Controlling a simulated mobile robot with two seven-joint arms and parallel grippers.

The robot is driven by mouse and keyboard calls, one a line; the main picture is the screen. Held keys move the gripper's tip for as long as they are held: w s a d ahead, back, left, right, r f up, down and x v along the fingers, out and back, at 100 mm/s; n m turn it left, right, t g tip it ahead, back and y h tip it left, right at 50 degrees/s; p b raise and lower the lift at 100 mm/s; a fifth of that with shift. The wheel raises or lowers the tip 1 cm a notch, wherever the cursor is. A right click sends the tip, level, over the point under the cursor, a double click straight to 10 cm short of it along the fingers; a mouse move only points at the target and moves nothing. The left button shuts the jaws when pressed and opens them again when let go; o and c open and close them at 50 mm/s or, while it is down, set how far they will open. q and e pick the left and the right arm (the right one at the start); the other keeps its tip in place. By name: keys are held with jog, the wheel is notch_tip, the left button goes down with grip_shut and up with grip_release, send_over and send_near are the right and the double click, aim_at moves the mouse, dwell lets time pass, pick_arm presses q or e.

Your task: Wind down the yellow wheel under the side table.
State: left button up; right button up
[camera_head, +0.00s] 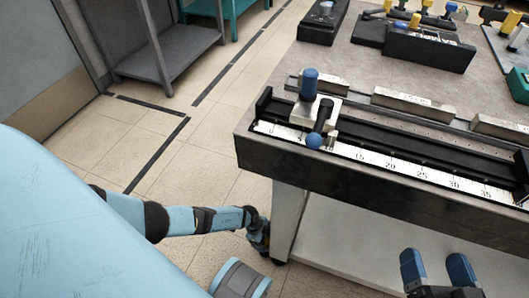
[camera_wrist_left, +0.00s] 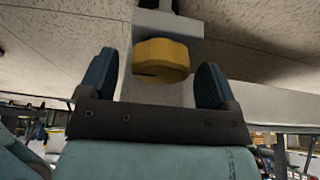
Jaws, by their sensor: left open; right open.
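The yellow wheel (camera_wrist_left: 160,58) shows in the left wrist view, below a grey block under a pale, speckled underside. My left gripper (camera_wrist_left: 156,78) is open, with one blue finger on each side of the wheel and a visible gap at both sides. I cannot tell how deep the wheel sits between the fingers. In the head view, my left arm reaches down to the table's leg, and its gripper's fingers cannot be made out. The table (camera_head: 262,160) hides the wheel there. My right gripper (camera_head: 438,272) is open and empty in front of the table's edge.
On the table, a ruled rail (camera_head: 385,172) carries a slide with blue-knobbed handles (camera_head: 309,85). Dark trays (camera_head: 430,48) with yellow and blue parts stand behind. A grey shelf (camera_head: 170,50) stands at the back left. The tiled floor (camera_head: 120,140) left of the table is clear.

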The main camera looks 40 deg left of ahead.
pick_arm(q)
jog(key=shift+c, duration=0.5)
jog(key=c, duration=0.8)
jog(key=shift+m+g, duration=0.3)
jog(key=shift+m, duration=0.5)
jog(key=shift+c, duration=0.2)
jog(key=o, duration=0.9)
jog(key=shift+o, duration=0.2)
jog(key=shift+r, duration=0.1)
pick_arm(e)
jog(key=shift+r, duration=0.1)
notch_tip(320, 180, up, 9)
jog(key=t+p, duration=0.3)
jog(key=p, duration=0.4)
pick_arm(q)
jog(key=p+v, duration=0.3)
jog(key=v, duration=1)
jog(key=shift+a+r, duration=0.15)
jog(key=shift+r, duration=0.1)
pick_arm(e)
jog(key=d+f+m+g+h, duration=0.1)
jog(key=d+f+g+h, duration=0.1)
jog(key=f, duration=0.5)
jog(key=shift+d+g+h, duration=0.3)
jog(key=shift+d+h, duration=0.1)
jog(key=shift+d, duration=0.15)
